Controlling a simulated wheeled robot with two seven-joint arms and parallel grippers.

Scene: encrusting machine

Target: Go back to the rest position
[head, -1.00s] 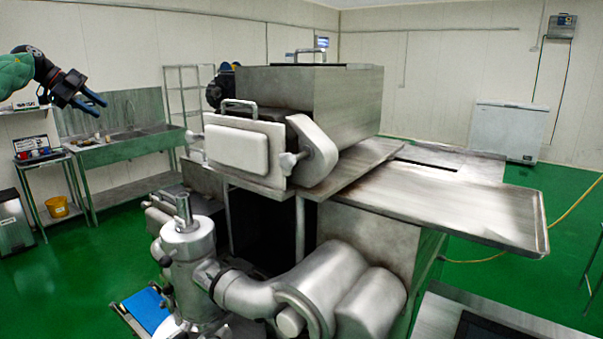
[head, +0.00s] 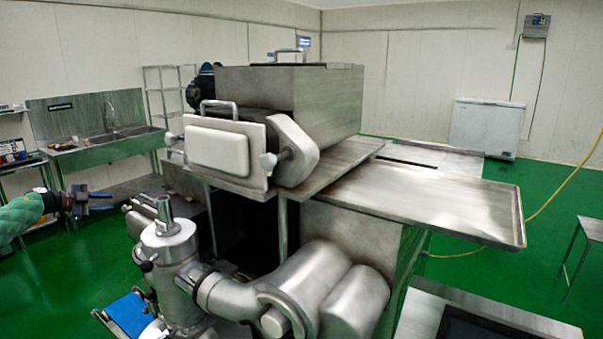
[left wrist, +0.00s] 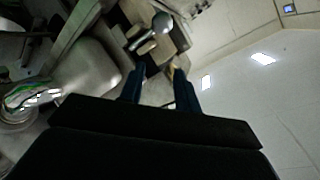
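My left gripper (head: 103,202) is at the left side of the head view, left of the steel encrusting machine (head: 300,105) and in front of the sink bench. It points to the right. In the left wrist view its two dark blue fingers (left wrist: 160,88) stand apart with nothing between them, so it is open and empty. Beyond them the wrist view shows tilted, blurred metal machine parts (left wrist: 85,80). My right gripper is in neither view.
The machine's side tray (head: 430,205) juts out to the right. A pipe-shaped hopper unit (head: 170,245) stands at the front, close to my left gripper. A sink bench (head: 110,150) is behind, at left. A white chest freezer (head: 487,128) stands far right.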

